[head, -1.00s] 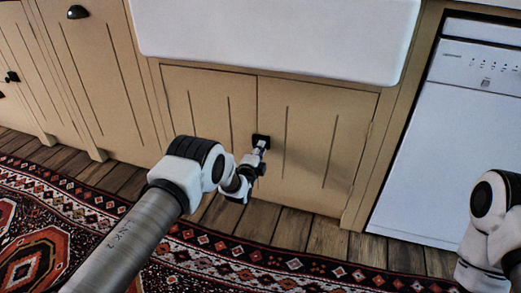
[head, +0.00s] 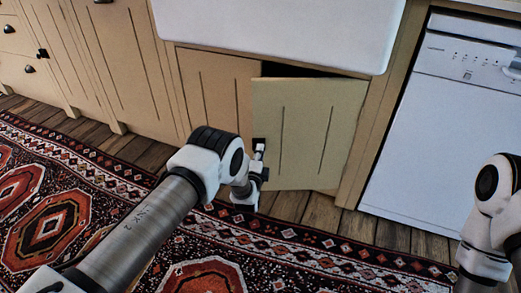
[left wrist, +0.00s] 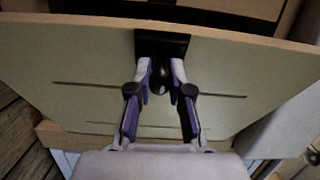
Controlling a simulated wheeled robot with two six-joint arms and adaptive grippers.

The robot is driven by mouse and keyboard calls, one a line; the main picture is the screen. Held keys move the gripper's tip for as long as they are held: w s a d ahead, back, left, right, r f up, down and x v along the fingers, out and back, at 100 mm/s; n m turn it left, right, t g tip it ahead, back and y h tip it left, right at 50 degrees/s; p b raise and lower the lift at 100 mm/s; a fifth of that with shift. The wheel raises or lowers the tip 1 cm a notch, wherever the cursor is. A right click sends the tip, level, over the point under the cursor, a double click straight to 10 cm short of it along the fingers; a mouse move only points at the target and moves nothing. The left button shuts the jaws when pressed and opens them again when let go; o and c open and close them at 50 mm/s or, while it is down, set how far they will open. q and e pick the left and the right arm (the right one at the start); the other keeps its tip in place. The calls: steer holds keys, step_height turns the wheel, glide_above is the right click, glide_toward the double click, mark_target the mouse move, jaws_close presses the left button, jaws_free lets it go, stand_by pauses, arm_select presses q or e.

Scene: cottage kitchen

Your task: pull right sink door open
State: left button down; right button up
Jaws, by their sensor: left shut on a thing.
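The right sink door (head: 308,130) is a tan cabinet door under the white sink. It stands partly open, with its left edge swung out and a dark gap above it. Its black knob (head: 259,144) is near the left edge. My left gripper (head: 260,152) is at the knob. In the left wrist view, its two fingers (left wrist: 161,78) are closed around the black knob (left wrist: 160,72) on its dark backplate, with the door face (left wrist: 80,75) beyond. My right arm shows at the right edge of the head view, but its gripper is out of the picture.
The left sink door (head: 215,95) is closed. A white dishwasher (head: 440,130) stands to the right of the cabinet. The white sink (head: 280,35) hangs above the doors. A patterned red rug (head: 90,200) covers the wooden floor in front.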

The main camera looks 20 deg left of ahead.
arm_select(q)
steer(key=shift+s+d, duration=0.3)
steer(key=shift+s, duration=0.15)
steer(key=c, duration=1.1)
jaws_free()
steer(key=shift+o, duration=0.2)
steer(key=s+d, duration=0.1)
steer(key=s, duration=1)
steer(key=shift+s+d, duration=0.35)
steer(key=shift+s, duration=0.05)
